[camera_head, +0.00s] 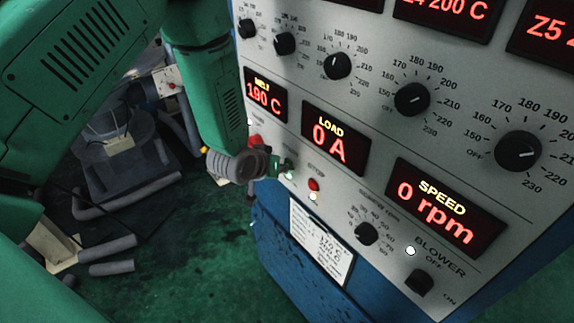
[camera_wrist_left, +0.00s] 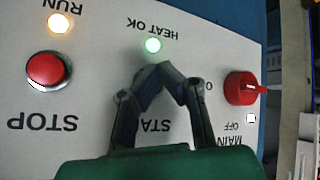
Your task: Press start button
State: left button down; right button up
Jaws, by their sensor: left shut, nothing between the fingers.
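My left gripper (camera_head: 283,167) is at the lower left of the grey control panel (camera_head: 345,203). In the left wrist view the gripper (camera_wrist_left: 161,72) has its fingers together with nothing between them. They cover part of a label reading "STA". The start button itself is hidden behind the fingers, so I cannot tell whether they touch it. The green HEAT OK lamp (camera_wrist_left: 153,45) is lit just beyond the fingertips. The red STOP button (camera_wrist_left: 47,70) is to the left, with the RUN lamp (camera_wrist_left: 58,23) glowing whitish-orange beside it. My right gripper is in neither view.
The red MAIN switch (camera_wrist_left: 241,88) is to the right of my fingers in the wrist view. The load display (camera_head: 334,138) reads 0 A and the speed display (camera_head: 445,207) reads 0 rpm. A row of black knobs (camera_head: 412,99) lies above. A paper sheet (camera_head: 321,247) is below.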

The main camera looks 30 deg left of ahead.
pick_arm(q)
jog(key=shift+s+a, duration=0.3)
jog(key=shift+s, duration=0.3)
jog(key=shift+s, duration=0.1)
jog(key=s, duration=0.1)
jog(key=s+a, duration=0.1)
jog(key=s, duration=0.1)
jog(key=s+a+p, duration=0.1)
jog(key=shift+s, duration=0.25)
dwell(0.4)
jog(key=s+d+f+m+g+b, duration=0.1)
jog(key=s+d+f+g+b, duration=0.1)
jog(key=s+f+g+b, duration=0.2)
jog(key=s+d+f+m+g+b, duration=0.2)
jog(key=s+f+b, duration=0.8)
jog(key=s+f, duration=1.1)
jog(key=s+g, duration=0.2)
jog(key=s, duration=0.1)
jog(key=shift+d+f+m+g+y, duration=0.2)
jog(key=shift+f+m+g+y, duration=0.1)
jog(key=shift+g, duration=0.1)
jog(key=shift+w+b, duration=0.1)
jog(key=shift+b, duration=0.2)
